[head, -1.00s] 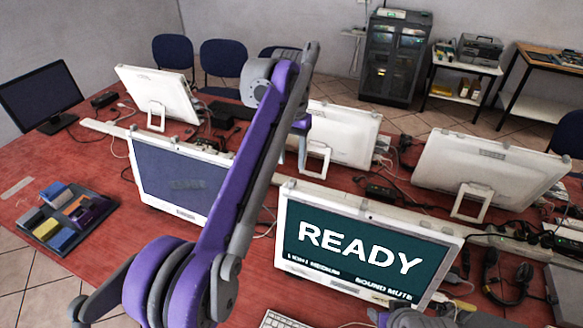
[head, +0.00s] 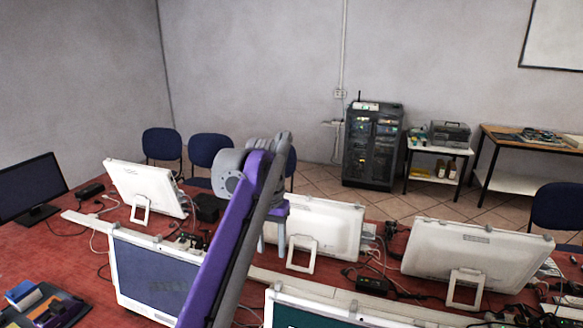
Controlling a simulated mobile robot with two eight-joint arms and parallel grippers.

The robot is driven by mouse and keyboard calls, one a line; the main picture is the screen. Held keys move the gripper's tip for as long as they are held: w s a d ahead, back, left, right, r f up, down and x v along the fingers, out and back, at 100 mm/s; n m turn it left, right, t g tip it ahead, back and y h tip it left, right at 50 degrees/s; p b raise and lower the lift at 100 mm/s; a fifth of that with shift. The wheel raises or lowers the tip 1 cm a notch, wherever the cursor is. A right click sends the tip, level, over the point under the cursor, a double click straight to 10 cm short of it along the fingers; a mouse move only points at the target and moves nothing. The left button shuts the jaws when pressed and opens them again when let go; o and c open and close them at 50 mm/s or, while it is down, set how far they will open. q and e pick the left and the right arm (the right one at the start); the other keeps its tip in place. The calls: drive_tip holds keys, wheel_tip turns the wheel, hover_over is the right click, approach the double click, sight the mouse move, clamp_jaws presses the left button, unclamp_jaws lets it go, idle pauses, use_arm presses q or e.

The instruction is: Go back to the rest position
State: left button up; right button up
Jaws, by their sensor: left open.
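My left arm, purple and grey, rises from the bottom middle of the head view. My left gripper (head: 272,249) hangs down beyond its raised elbow, partly hidden by the arm. Its two grey fingers are apart, with nothing seen between them. It appears in front of the left edge of the rear middle white monitor (head: 325,226); whether it touches is not clear. My right gripper is not in view.
The red table (head: 40,262) carries several white monitors, such as the front left one (head: 150,272), and loose cables. A black monitor (head: 30,186) stands at the far left. A tray of coloured blocks (head: 70,312) is at the lower left. A dark cabinet (head: 372,150) stands behind.

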use_arm(q)
drive_tip(key=s+a+f+n+t, duration=0.1)
drive_tip(key=s+a+f+t, duration=0.1)
drive_tip(key=s+a+f, duration=0.2)
drive_tip(key=s+a+f+n+t, duration=0.1)
drive_tip(key=s+a+f, duration=0.3)
drive_tip(key=s+f, duration=0.6)
drive_tip(key=s+a+f+n+t, duration=0.1)
drive_tip(key=s+a+f, duration=0.3)
drive_tip(key=s, duration=0.9)
wheel_tip(320, 180, down, 3)
drive_tip(key=shift+f+t, duration=0.1)
drive_tip(key=shift+t, duration=0.8)
